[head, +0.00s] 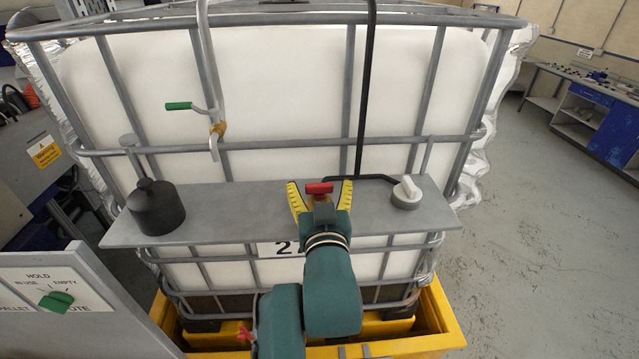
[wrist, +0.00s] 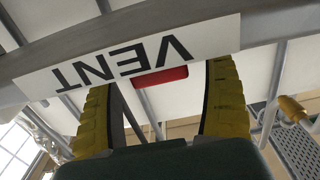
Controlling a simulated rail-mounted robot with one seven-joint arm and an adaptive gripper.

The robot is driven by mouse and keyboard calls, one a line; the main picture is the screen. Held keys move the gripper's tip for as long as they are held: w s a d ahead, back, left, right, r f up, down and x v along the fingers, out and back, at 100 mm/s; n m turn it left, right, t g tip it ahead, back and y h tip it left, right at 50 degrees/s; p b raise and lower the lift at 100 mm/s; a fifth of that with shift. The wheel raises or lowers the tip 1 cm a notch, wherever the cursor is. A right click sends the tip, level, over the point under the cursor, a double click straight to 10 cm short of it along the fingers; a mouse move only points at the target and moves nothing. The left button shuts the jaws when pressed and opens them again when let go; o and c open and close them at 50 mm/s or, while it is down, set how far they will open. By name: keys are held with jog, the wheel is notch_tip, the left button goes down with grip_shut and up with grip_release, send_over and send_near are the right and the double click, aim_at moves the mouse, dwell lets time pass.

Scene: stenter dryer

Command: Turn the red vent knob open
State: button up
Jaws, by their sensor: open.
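In the wrist view my gripper (wrist: 160,85) shows a gap between each finger and the red bar. The knob's base is hidden, and I cannot tell how deep the fingertips reach.
A green-handled valve (head: 180,106) hangs on a pipe. A green selector knob (head: 56,300) sits on a panel at lower left. Cage bars surround the tank.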

jog(key=c, duration=1.2)
jog(key=shift+d+n+y, duration=0.15)
jog(key=shift+n+y, duration=0.25)
jog(key=shift+y, duration=0.3)
jog(key=shift+d+f+n+y+b, duration=0.1)
jog(key=shift+n+y+b, duration=0.4)
jog(key=shift+y, duration=0.2)
jog(key=n+y+b, duration=0.1)
jog(key=n+g+y+b, duration=0.1)
jog(key=y+b, duration=0.1)
jog(key=n+g+y+b, duration=0.1)
jog(key=y+b, duration=0.1)
jog(key=shift+d+f+n, duration=0.2)
jog(key=shift+f+n, duration=0.05)
jog(key=shift+n, duration=0.05)
jog(key=n+g+y, duration=0.1)
jog(key=n+g+y+b, duration=0.2)
jog(key=y, duration=0.1)
jog(key=shift+w+r, duration=0.15)
jog(key=shift+r, duration=0.15)
jog(key=shift+n+g+y+b, duration=0.3)
jog(key=shift+n+g+y, duration=0.7)
jog(key=shift+g, duration=0.5)
